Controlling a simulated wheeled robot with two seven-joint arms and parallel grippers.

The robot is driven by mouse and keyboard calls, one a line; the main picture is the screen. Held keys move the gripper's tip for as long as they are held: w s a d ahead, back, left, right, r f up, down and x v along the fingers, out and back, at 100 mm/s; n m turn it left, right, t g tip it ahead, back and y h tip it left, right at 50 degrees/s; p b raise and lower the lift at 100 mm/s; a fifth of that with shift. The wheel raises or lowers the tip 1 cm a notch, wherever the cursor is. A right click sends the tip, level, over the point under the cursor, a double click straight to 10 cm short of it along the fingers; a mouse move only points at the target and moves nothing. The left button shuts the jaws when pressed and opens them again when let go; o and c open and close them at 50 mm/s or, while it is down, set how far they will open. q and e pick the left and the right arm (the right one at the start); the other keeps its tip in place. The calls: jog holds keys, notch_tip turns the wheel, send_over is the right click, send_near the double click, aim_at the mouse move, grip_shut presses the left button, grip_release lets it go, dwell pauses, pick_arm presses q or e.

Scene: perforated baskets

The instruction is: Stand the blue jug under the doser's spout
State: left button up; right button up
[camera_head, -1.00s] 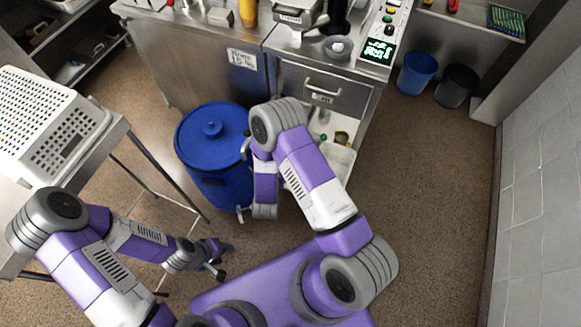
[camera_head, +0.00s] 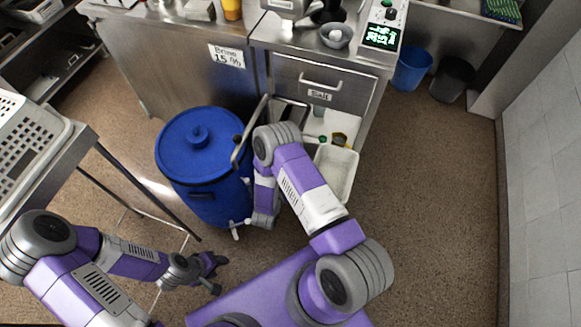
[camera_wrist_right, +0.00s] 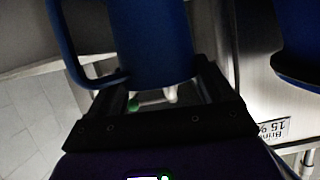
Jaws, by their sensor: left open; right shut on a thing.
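The blue jug (camera_wrist_right: 155,40), with its handle at the left, is between the fingers of my right gripper (camera_wrist_right: 165,88) in the right wrist view, and the gripper is shut on it. In the head view the right gripper and the jug are hidden behind my right arm, beside the blue drum. My left gripper (camera_head: 215,272) is open and empty, low over the floor. I cannot tell for sure which thing is the doser; a metal device (camera_head: 288,4) is cut off at the top edge, and no spout shows clearly.
A lidded blue drum (camera_head: 203,150) stands before the steel counter, below the "Brine 15 %" sign (camera_head: 226,55). A bowl (camera_head: 336,36) and a green display (camera_head: 382,36) are on top. A white bin (camera_head: 350,172) sits below the salt drawer (camera_head: 310,88). The right floor is clear.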

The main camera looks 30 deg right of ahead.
jog(key=b+x, duration=0.3)
jog(key=x, duration=0.5)
jog(key=shift+a+f, duration=0.15)
jog(key=shift+f, duration=0.15)
jog(key=shift+f, duration=0.1)
jog(key=o, duration=1.2)
